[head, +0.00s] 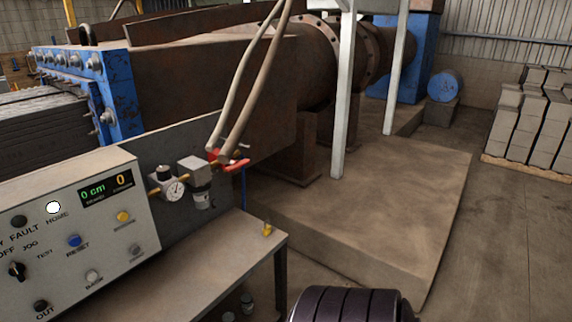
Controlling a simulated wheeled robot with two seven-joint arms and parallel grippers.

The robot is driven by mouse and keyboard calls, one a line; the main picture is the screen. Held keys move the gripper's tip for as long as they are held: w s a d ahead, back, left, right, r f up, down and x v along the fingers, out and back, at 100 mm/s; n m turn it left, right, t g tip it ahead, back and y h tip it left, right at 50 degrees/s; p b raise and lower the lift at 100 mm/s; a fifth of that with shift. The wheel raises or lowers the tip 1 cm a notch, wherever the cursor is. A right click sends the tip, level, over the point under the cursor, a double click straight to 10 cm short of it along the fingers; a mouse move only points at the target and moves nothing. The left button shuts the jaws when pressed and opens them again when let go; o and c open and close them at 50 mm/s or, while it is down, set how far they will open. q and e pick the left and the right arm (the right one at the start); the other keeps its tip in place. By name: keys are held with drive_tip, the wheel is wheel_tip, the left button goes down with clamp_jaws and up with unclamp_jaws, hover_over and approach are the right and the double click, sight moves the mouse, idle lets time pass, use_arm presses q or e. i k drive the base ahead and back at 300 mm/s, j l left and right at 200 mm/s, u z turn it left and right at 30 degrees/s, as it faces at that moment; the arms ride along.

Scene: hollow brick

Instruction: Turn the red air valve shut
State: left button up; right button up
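The red air valve (236,164) has a red lever handle that sticks out to the right, roughly level. It sits at the right end of an air line, beside the grey filter unit (196,172) and the round pressure gauge (174,188). Two hoses (243,95) run down to the valve from above and cover part of it. A thin blue tube (244,188) hangs below the handle. Neither of my grippers is in view.
A control panel (75,235) with buttons stands at left. A grey bench (200,265) below the valve bears a small yellow object (267,229). The large rusty machine (200,85) stands behind. A dark ribbed shape (350,305) is at the bottom. Floor is clear at right.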

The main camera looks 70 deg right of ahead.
sight(235, 164)
drive_tip(key=z, duration=1.95)
